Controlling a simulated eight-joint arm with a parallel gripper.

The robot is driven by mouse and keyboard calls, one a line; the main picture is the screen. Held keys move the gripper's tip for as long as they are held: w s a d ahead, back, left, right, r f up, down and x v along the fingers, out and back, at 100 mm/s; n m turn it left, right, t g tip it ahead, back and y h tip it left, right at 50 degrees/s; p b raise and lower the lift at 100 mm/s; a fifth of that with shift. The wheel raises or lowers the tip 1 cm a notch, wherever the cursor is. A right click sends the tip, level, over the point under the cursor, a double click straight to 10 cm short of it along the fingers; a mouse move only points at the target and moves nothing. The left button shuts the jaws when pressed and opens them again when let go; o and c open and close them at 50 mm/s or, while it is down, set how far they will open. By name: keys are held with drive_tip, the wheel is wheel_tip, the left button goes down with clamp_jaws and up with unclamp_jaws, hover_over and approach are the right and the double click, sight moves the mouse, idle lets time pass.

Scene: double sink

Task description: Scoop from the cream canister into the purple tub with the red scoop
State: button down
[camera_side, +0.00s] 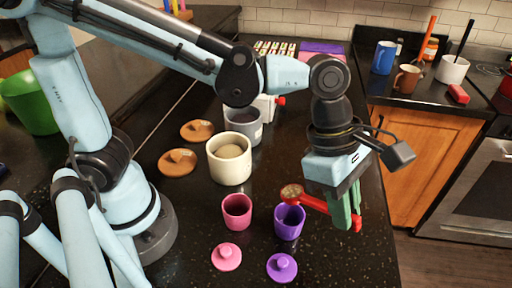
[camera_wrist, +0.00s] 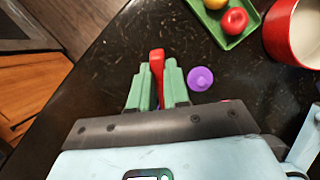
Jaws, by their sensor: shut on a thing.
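The cream canister (camera_side: 229,172) stands open on the dark counter in the side view, with tan contents inside. The open purple tub (camera_side: 289,225) stands nearer the camera, to its right. My gripper (camera_side: 346,212) is shut on the handle of the red scoop (camera_side: 318,204), whose bowl points left. The bowl shows tan material and appears just above the purple tub's rim; the exact gap is unclear. In the wrist view my gripper (camera_wrist: 158,90) has the red scoop's handle (camera_wrist: 157,62) between its green fingers; the scoop's bowl is hidden there.
A pink tub (camera_side: 237,212) stands left of the purple tub, and a grey canister (camera_side: 243,128) behind the cream one. Pink (camera_side: 226,257), purple (camera_side: 282,267) and brown lids (camera_side: 178,162) lie on the counter. The wrist view shows a green tray (camera_wrist: 236,38) and a red pot (camera_wrist: 275,45).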

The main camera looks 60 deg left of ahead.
sight(324, 204)
drive_tip(key=shift+f, duration=1.2)
drive_tip(key=shift+s+a+r+t+h, duration=0.15)
drive_tip(key=shift+a+r+h, duration=0.15)
drive_tip(key=shift+r+h, duration=0.25)
drive_tip(key=shift+w+a+r+t+h, duration=0.1)
drive_tip(key=shift+a+r+h, duration=0.2)
drive_tip(key=shift+h, duration=0.35)
drive_tip(key=shift+s+a+r+t+h, duration=0.15)
drive_tip(key=shift+a+r+h, duration=0.1)
drive_tip(key=shift+r+h, duration=0.3)
drive_tip(key=shift+s+a+r+t+h, duration=0.15)
drive_tip(key=shift+a+r+h, duration=0.25)
drive_tip(key=shift+h, duration=0.35)
drive_tip(key=shift+a+r+t+h, duration=0.15)
drive_tip(key=shift+a+r+h, duration=0.2)
drive_tip(key=shift+h, duration=0.35)
drive_tip(key=shift+s+a+r+t+h, duration=0.15)
drive_tip(key=shift+a+r+h, duration=0.1)
drive_tip(key=shift+a+h, duration=0.35)
drive_tip(key=shift+s+a+r+t+h, duration=0.1)
drive_tip(key=shift+a+r+t+h, duration=0.2)
drive_tip(key=shift+h, duration=0.4)
drive_tip(key=shift+r, duration=1.95)
